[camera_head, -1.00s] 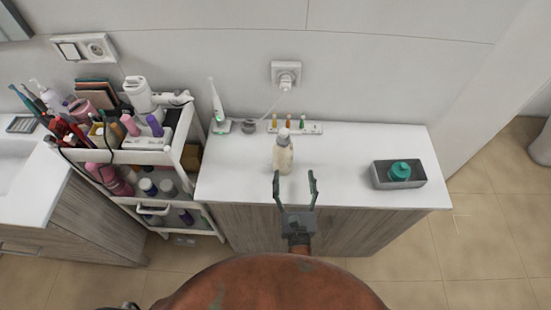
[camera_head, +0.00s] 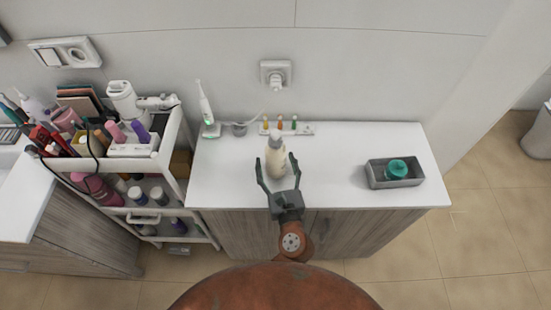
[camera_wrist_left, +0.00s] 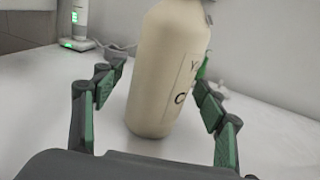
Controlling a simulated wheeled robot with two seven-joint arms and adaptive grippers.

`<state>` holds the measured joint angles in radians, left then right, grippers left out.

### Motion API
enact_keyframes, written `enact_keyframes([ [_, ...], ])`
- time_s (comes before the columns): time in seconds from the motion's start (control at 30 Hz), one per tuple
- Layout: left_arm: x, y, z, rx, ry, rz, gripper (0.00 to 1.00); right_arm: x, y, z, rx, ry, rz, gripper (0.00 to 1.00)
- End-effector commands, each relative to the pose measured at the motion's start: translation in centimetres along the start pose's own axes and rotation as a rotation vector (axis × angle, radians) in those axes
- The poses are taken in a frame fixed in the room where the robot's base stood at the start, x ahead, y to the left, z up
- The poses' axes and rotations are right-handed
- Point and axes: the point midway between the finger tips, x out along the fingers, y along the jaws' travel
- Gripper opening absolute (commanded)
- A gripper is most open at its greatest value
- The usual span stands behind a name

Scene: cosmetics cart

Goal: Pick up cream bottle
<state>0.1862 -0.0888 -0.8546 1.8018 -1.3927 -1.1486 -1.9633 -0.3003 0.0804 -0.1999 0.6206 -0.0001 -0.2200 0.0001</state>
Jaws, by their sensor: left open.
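The cream bottle (camera_head: 276,160) is a pale cream pump bottle standing on the white counter (camera_head: 330,170), left of its middle. My left gripper (camera_head: 278,168) is open at the counter's front, with its two fingers on either side of the bottle's lower part. In the left wrist view the bottle (camera_wrist_left: 170,70) stands large between the two open fingers, a little right of centre, with part of a label showing. Its top is cut off there. I see no clear contact between fingers and bottle. My right gripper is not in view.
An electric toothbrush (camera_head: 206,110) stands at the counter's back left, beside small coloured brush heads (camera_head: 281,124). A grey tray (camera_head: 376,181) with a teal bottle (camera_head: 396,168) sits at the right. A full white cart (camera_head: 172,165) stands left. The counter between bottle and tray is clear.

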Motion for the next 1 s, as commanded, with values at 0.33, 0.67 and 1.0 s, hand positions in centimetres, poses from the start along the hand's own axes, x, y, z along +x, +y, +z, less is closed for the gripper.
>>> enact_keyframes([
  [0.33,-0.05,0.00,0.04,0.000,0.000,0.000,0.51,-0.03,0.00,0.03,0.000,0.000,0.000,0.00],
  [0.67,-0.06,0.00,0.03,0.000,0.000,0.000,0.28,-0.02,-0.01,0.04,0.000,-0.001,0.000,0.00],
  [1.0,-0.07,-0.01,0.15,-0.001,-0.003,0.000,0.07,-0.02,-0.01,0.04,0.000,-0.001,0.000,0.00],
])
